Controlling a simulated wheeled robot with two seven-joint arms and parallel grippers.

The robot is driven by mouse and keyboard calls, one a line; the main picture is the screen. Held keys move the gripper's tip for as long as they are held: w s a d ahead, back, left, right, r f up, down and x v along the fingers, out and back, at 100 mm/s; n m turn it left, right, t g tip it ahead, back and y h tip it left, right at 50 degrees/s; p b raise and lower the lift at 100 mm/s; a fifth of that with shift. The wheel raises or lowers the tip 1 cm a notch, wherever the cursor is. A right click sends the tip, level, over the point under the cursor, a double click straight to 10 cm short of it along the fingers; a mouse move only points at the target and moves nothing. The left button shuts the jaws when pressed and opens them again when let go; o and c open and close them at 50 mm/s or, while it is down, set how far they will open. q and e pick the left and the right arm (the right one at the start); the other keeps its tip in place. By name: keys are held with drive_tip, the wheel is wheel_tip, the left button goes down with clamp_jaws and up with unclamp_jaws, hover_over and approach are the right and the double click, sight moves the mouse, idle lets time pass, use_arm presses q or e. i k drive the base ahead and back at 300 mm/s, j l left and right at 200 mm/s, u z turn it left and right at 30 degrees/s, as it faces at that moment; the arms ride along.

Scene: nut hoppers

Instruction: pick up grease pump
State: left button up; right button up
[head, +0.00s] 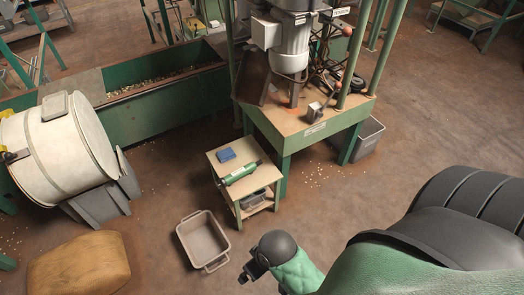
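A green cylindrical tool with dark ends, which looks like the grease pump (240,174), lies on its side on the top of a small wooden-topped table (217,164). A small blue item (226,155) lies behind it on the same top. My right gripper (247,274) is at the bottom middle, below and apart from the small table and the pump. Its fingers are small and dark, and I cannot tell whether they are open. My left gripper is not in view.
A grey open bin (187,237) stands on the floor between my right gripper and the table. A tall green-legged machine (310,128) stands right behind the table. A brown sack-like lump (80,268) and a pale drum (60,150) are at the left. Floor right of the table is clear.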

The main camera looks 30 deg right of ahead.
sight(226, 181)
drive_tip(key=z, duration=0.7)
drive_tip(key=i+l, duration=0.15)
drive_tip(key=l, duration=0.2)
drive_tip(key=i+l, duration=0.1)
drive_tip(key=l, duration=0.25)
drive_tip(key=i+l+u, duration=0.1)
drive_tip(key=l, duration=0.25)
drive_tip(key=i+l, duration=0.2)
drive_tip(key=l, duration=0.15)
drive_tip(key=i+l, duration=0.1)
drive_tip(key=l, duration=0.25)
drive_tip(key=i+l+u, duration=0.1)
drive_tip(key=l, duration=0.25)
drive_tip(key=u, duration=0.9)
